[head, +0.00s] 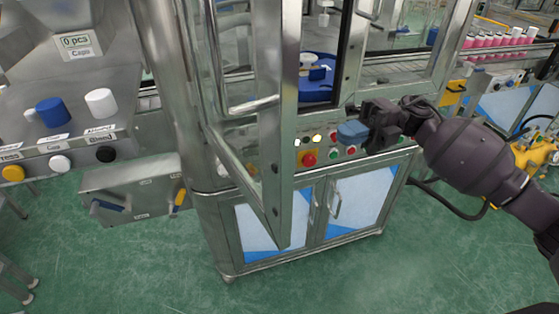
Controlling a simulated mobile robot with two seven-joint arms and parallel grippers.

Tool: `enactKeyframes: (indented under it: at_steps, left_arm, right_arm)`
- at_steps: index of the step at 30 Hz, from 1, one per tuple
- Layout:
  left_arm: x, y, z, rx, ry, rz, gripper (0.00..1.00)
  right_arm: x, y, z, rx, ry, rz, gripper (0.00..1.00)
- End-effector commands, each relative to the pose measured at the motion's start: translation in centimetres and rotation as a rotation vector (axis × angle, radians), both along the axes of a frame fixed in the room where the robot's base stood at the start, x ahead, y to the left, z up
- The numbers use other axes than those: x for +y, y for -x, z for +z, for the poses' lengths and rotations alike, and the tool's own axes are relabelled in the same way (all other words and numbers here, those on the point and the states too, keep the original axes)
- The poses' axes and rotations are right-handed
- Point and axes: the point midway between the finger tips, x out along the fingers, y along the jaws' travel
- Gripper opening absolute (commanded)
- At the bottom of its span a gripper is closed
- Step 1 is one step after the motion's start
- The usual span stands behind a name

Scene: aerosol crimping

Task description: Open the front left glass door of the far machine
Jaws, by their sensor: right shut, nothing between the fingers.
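The far machine (398,166) stands in the middle, with a metal frame and glazed upper part. A metal-framed glass door (277,130) on its front left stands swung out towards me, its lower corner hanging in front of the cabinet below. A bar handle (252,106) shows on this door. My right gripper (354,132) is shut and empty, to the right of the door's free edge and apart from it, in front of the control panel. A blue part shows at its fingertips; I cannot tell what it is. My left gripper is not in view.
The control panel (309,158) has a red button and lit buttons. A nearer console (75,90) with knobs and a grey box (135,190) stand at left. Pink-bodied cans (490,40) line a conveyor at upper right. The green floor (420,260) in front is clear.

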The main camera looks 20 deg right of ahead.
Motion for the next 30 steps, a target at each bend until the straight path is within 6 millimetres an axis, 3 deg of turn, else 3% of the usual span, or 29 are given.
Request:
enactKeyframes:
  at_steps: [6, 11, 30]
  left_arm:
    - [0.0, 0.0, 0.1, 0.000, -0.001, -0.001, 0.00]
    - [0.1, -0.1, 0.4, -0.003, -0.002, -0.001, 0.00]
    - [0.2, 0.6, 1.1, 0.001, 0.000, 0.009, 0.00]
  right_arm:
    - [-0.2, 1.6, -0.4, -0.012, 0.022, 0.099, 0.00]
    - [1.1, 2.0, -0.3, -0.014, 0.020, 0.104, 0.00]
    - [11.2, 4.8, -0.2, -0.015, 0.019, 0.102, 0.00]
